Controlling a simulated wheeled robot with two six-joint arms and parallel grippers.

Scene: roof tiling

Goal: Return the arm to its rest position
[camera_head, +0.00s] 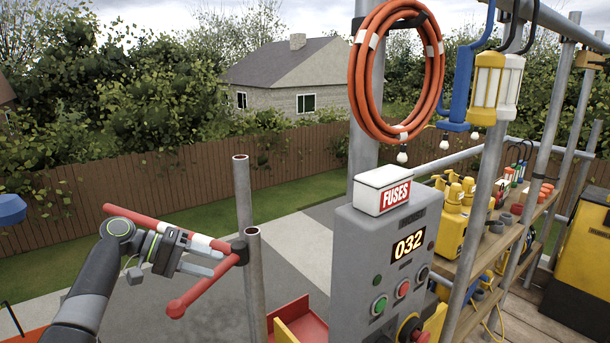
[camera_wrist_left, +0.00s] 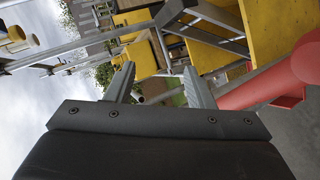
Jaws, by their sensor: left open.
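My left arm comes in from the left in the head view. Its gripper (camera_head: 216,260) is open beside the red and white bar (camera_head: 150,223). The bar joins a dark collar on a metal post (camera_head: 243,200), and a second red arm with a round knob (camera_head: 176,308) runs down from there. In the wrist view the two fingers of my left gripper (camera_wrist_left: 160,85) stand apart with nothing held between them. A red bar (camera_wrist_left: 250,92) passes to the right of the fingers there. Whether the gripper touches the bar cannot be told. My right gripper is out of view.
A grey control box (camera_head: 360,250) with a FUSES box (camera_head: 382,190) on top stands right of the posts. An orange hose coil (camera_head: 362,80) hangs above it. Shelves with yellow tools (camera_head: 454,215) are at the right. Open paving lies behind my left arm.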

